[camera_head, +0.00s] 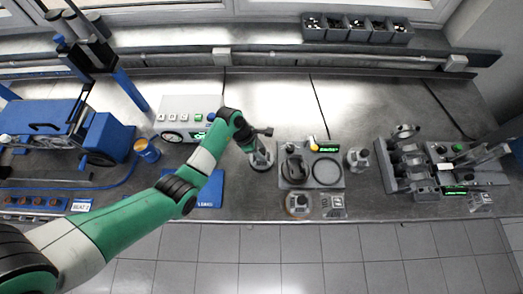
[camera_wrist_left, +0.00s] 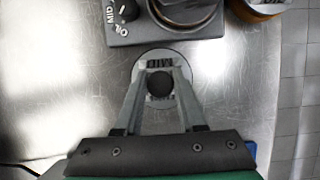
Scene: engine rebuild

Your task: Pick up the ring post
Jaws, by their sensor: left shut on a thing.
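The ring post (camera_wrist_left: 159,84) shows in the left wrist view as a dark round knob on a pale disc base marked "MID". My left gripper (camera_wrist_left: 160,72) is shut on it, with one grey finger on each side of the knob. In the head view my left gripper (camera_head: 260,156) is at the bench, just left of the grey station. The post is mostly hidden there by the fingers. Whether its base is clear of the bench cannot be told.
The grey station (camera_head: 311,180) with a ring and a dial is close to the right of my left gripper. A small grey post (camera_head: 357,158) stands beyond it. The engine block (camera_head: 405,160) is further right. A blue mat (camera_head: 207,193) lies under my left arm.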

